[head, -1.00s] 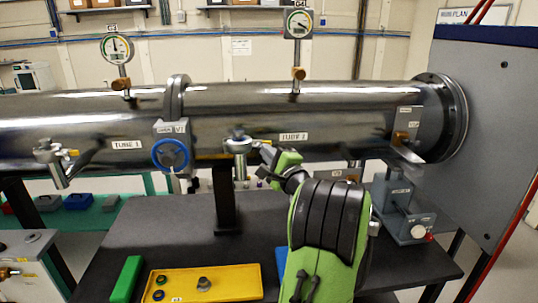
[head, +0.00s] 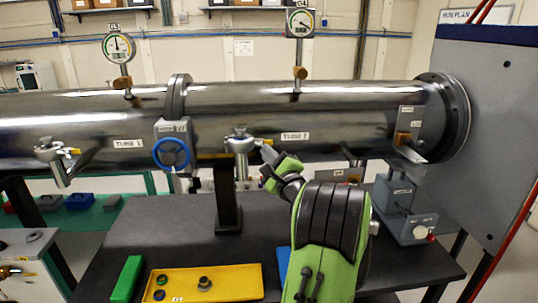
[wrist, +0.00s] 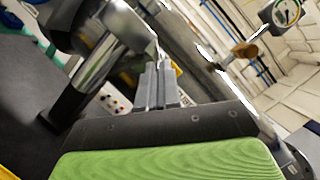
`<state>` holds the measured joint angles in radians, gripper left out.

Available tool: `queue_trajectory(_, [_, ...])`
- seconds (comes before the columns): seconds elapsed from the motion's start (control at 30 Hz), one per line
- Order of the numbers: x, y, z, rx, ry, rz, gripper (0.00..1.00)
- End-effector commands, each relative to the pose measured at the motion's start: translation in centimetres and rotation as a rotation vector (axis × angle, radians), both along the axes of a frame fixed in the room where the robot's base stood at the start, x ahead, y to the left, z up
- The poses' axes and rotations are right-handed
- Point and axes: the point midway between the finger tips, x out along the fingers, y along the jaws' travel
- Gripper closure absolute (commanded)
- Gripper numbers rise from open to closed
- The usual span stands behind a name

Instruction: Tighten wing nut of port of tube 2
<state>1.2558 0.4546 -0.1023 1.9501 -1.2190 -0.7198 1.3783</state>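Tube 2 (head: 340,146) is a long shiny metal pipe across the head view. Its port (head: 240,145) hangs at the front, left of the label, with a metal clamp around it. The small yellow wing nut (head: 268,142) is on the clamp's right side. My gripper (head: 267,152) reaches it from the lower right. In the wrist view my gripper (wrist: 158,68) has its grey fingers close together, with a bit of the yellow wing nut (wrist: 178,70) showing beside the tips. The fingers appear closed on the nut; the contact itself is mostly hidden.
Tube 1 (head: 70,122) has a similar port (head: 58,158). A blue handwheel (head: 171,153) sits left of my gripper. Below are a yellow tray (head: 225,284) and a green block (head: 127,278) on the dark table (head: 150,225). A grey panel (head: 485,130) stands at right.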

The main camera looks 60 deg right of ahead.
Motion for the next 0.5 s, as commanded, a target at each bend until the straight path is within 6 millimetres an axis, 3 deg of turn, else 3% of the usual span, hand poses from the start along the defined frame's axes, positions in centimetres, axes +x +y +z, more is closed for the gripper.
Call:
queue_trajectory(0.07, [0.00, -0.02, -0.22, 0.004, 0.005, 0.000, 1.00])
queue_trajectory(0.1, [0.00, -0.01, -0.23, 0.003, 0.005, 0.000, 0.92])
queue_trajectory(0.17, [0.01, -0.02, -0.20, 0.003, 0.005, 0.000, 0.85])
queue_trajectory(0.5, [-0.73, 0.28, -0.44, 0.003, 0.003, -0.003, 0.85])
